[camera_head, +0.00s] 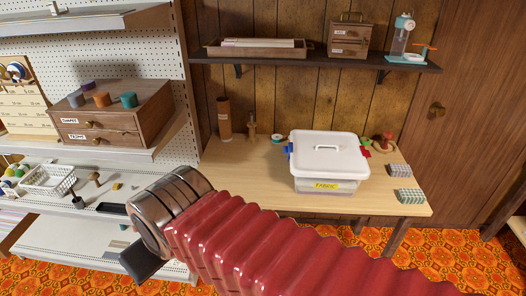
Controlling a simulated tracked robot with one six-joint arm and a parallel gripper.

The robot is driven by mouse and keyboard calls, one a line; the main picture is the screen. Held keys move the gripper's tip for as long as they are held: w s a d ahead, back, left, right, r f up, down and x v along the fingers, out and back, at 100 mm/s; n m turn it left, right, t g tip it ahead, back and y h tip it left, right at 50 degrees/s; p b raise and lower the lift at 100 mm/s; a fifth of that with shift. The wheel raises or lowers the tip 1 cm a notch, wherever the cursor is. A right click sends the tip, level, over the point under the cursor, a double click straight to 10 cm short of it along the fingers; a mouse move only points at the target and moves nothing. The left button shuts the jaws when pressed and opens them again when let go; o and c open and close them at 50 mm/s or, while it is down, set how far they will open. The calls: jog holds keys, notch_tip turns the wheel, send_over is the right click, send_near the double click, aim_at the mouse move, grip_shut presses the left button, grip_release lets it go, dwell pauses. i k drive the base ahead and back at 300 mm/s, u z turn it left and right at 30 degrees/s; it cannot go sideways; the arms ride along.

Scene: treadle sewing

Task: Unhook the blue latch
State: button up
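A blue latch (290,149) shows as a small patch at the left edge of a white lidded box (328,159). The box stands on the wooden table and bears a yellow "FABRIC" label (327,186). Its lid is on, with a handle on top. I cannot tell from this view whether the blue latch is hooked. My arm's red bellows crosses the front, and my gripper (141,262) is at its left end, a dark piece below the metal wrist, well left of and below the box. Its fingers are mostly hidden, so its opening does not show.
The wooden table (240,160) also holds a brown cylinder (224,118), a small wooden figure (252,126) and two patterned blocks (404,196) at right. White shelves with a drawer chest (115,115) stand at left. A wall shelf (315,59) hangs above the table.

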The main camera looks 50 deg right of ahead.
aim_at(288, 149)
jog(key=i, duration=1)
jog(key=u, duration=0.05)
